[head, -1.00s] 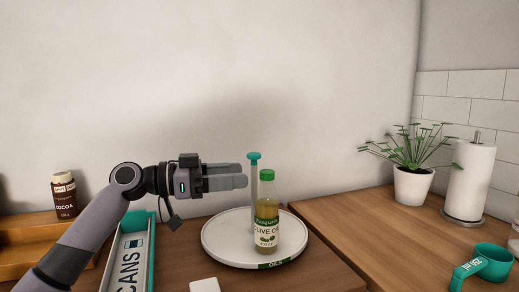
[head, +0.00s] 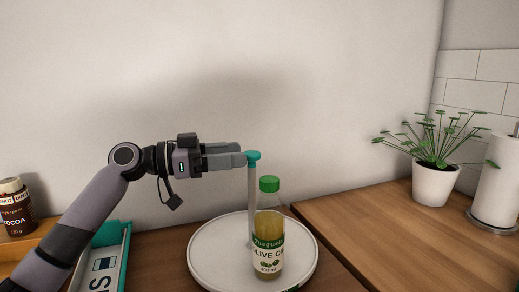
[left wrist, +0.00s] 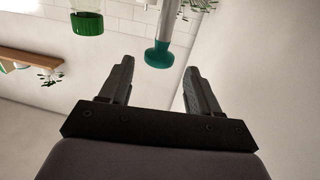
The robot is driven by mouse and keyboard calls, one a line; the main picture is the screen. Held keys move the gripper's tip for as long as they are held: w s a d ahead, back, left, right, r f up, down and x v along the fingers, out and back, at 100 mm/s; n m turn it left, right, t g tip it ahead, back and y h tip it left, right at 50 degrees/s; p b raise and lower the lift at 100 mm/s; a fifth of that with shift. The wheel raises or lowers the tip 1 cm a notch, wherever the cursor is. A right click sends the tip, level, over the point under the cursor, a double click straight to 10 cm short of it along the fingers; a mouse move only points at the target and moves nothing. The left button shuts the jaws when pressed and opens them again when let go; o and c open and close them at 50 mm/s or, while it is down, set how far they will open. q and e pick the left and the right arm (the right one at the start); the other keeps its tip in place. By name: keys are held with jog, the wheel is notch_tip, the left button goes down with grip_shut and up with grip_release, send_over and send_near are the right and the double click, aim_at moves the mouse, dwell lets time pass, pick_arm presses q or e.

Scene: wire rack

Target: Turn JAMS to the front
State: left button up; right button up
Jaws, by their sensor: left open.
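A round white turntable (head: 215,262) stands on the wooden counter. A grey post (head: 250,205) with a teal knob (head: 253,156) rises from it. An olive oil bottle (head: 268,235) with a green cap stands upright on it, in front of the post. In the left wrist view the fingers are apart and empty, and the knob (left wrist: 158,55) lies just beyond and between the tips. My right gripper is not in view.
A white bin with a teal rim (head: 112,232) stands left of the turntable. A cocoa jar (head: 16,210) stands on a wooden shelf at the far left. A potted plant (head: 434,184) and a paper towel roll (head: 497,185) stand on the right counter. The wall is behind.

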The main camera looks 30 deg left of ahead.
aim_at(253, 152)
pick_arm(q)
jog(key=p+x, duration=0.1)
jog(key=x, duration=0.4)
jog(key=shift+s+r+p, duration=0.1)
jog(key=shift+r+p, duration=0.1)
jog(key=shift+p, duration=0.15)
jog(key=shift+x, duration=0.8)
jog(key=shift+f, duration=0.2)
grip_shut()
